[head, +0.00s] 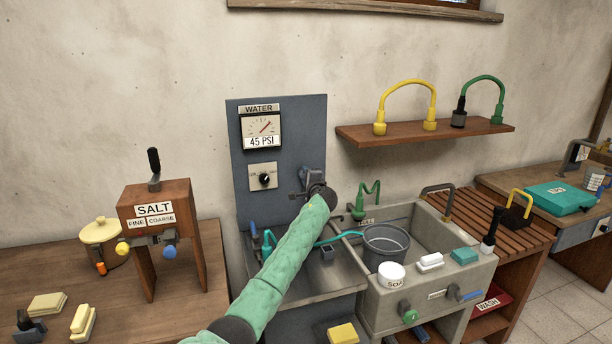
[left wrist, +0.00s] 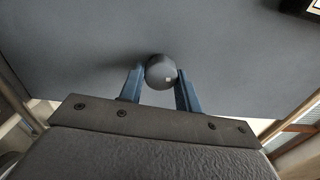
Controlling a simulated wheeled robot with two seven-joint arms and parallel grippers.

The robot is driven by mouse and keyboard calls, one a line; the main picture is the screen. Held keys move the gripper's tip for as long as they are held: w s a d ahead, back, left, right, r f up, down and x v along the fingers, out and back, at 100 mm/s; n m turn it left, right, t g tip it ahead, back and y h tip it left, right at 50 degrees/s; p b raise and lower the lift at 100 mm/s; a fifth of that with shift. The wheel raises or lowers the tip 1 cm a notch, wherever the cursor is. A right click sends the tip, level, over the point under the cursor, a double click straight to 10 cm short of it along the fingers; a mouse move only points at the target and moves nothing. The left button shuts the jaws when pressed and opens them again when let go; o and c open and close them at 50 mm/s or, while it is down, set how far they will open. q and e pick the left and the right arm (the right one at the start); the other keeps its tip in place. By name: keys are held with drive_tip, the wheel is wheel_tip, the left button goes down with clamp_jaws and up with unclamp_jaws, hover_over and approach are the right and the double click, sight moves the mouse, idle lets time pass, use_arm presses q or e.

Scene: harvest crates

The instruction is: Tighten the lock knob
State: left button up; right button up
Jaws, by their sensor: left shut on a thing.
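In the left wrist view a round grey knob (left wrist: 160,70) with a small pale square mark sits in front of a dark grey panel. My left gripper (left wrist: 160,80) has its two blue fingers on either side of this knob and is shut on it. In the head view my left gripper (head: 312,180) reaches the lower right of the dark panel (head: 290,125), and my arm and wrist hide the knob. No label for the knob is readable. My right gripper is not in view.
A water gauge (head: 262,128) reading 45 PSI and a black dial (head: 265,179) are on the panel. Below and right are a sink (head: 425,235) with a grey bucket (head: 386,262). A wooden salt dispenser (head: 158,200) stands left. A shelf (head: 430,131) holds two hoses.

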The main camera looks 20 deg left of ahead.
use_arm(q)
drive_tip(key=shift+f+m, duration=0.3)
drive_tip(key=shift+m, duration=0.5)
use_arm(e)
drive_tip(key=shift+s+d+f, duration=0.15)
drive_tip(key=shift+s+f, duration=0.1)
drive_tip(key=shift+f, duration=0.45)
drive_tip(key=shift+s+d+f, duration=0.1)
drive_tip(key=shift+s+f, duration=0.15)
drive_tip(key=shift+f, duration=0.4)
use_arm(q)
drive_tip(key=o, duration=0.8)
drive_tip(key=shift+d, duration=0.1)
drive_tip(key=shift+o, duration=0.8)
drive_tip(key=shift+r, duration=0.15)
drive_tip(key=b+v, duration=0.2)
drive_tip(key=v, duration=0.5)
drive_tip(key=shift+s+d, duration=0.25)
drive_tip(key=shift+s, duration=0.1)
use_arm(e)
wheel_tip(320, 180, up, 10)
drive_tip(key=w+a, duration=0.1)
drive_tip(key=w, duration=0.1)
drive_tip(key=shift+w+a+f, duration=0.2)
